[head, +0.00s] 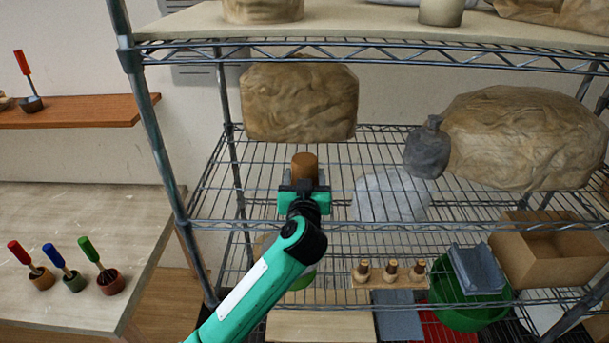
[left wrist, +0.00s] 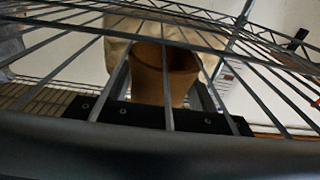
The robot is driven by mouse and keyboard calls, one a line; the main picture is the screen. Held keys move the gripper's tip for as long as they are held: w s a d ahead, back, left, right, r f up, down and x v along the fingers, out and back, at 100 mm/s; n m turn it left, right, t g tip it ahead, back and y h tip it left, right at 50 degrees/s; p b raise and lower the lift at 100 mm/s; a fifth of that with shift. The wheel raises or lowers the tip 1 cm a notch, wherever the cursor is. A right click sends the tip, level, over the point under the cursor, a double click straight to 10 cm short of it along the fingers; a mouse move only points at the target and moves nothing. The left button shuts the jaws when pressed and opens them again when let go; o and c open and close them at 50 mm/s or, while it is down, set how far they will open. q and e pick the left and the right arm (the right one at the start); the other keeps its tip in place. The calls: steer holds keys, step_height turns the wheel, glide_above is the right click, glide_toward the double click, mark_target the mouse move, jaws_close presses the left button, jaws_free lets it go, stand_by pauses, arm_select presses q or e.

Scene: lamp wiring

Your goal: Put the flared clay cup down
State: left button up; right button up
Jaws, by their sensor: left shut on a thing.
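The flared clay cup (head: 305,166) is orange-brown and roughly upright at the middle wire shelf (head: 330,207), toward its left side. My left gripper (head: 304,187) is shut on the cup, with its arm reaching in from below. In the left wrist view the cup (left wrist: 165,75) shows between the gripper's fingers (left wrist: 162,98), and thin shelf wires cross in front of it. I cannot tell whether the cup's base touches the shelf wires. My right gripper is in neither view.
A wrapped brown bundle (head: 300,102) stands behind the cup. A grey sack (head: 427,150) and a larger bundle (head: 525,138) are at the right. The wires around the cup look clear. A shelf post (head: 160,150) stands at the left; the upper shelf (head: 400,50) is overhead.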

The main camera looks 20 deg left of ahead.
arm_select(q)
steer(key=shift+s+r, duration=0.1)
steer(key=o, duration=0.9)
steer(key=shift+f, duration=0.2)
steer(key=shift+o, duration=1.2)
